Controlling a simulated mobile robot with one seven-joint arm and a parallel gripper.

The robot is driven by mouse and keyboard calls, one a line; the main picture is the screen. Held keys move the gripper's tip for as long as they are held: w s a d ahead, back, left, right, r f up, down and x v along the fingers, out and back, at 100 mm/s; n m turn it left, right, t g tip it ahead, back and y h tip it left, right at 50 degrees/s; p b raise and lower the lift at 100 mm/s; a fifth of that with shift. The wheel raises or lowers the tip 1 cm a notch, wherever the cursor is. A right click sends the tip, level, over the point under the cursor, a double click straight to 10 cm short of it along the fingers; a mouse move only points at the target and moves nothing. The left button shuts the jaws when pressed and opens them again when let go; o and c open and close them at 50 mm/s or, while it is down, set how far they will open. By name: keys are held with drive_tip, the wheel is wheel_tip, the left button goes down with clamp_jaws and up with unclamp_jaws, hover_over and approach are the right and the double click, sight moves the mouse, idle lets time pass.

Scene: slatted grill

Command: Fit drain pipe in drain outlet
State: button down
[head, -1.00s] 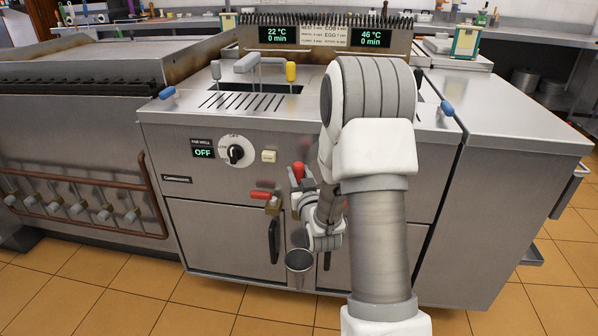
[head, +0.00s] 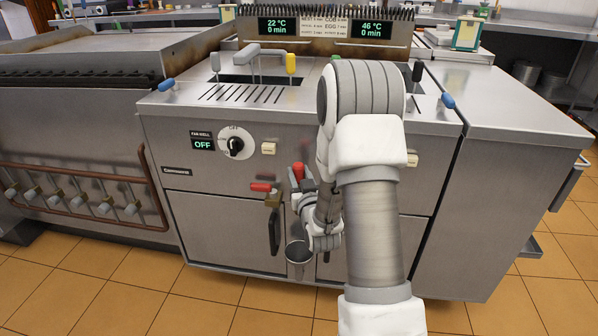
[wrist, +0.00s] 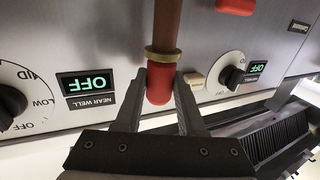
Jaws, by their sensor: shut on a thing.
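A brown pipe (wrist: 168,25) with a brass collar and a red end (wrist: 160,95) shows in the wrist view, which is upside down. My gripper (wrist: 161,85) is shut on the red end, one finger on each side. In the head view the red end (head: 297,171) points up just above my gripper (head: 302,187), in front of the grill's lower front. My wrist and arm hide the rest of the pipe there. A grey, round, open metal piece (head: 298,252) shows below, left of my wrist. I cannot tell whether it is the drain outlet or joined to the pipe.
A red lever (head: 260,187) on a brass valve is close to the left of my gripper. A black door handle (head: 274,232) stands out below it. A control knob (head: 235,147) is higher on the panel. The tiled floor (head: 200,305) in front is clear.

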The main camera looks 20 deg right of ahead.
drive_tip(key=shift+f, duration=2.65)
drive_tip(key=shift+c, duration=2.1)
unclamp_jaws()
drive_tip(key=shift+s, duration=0.15)
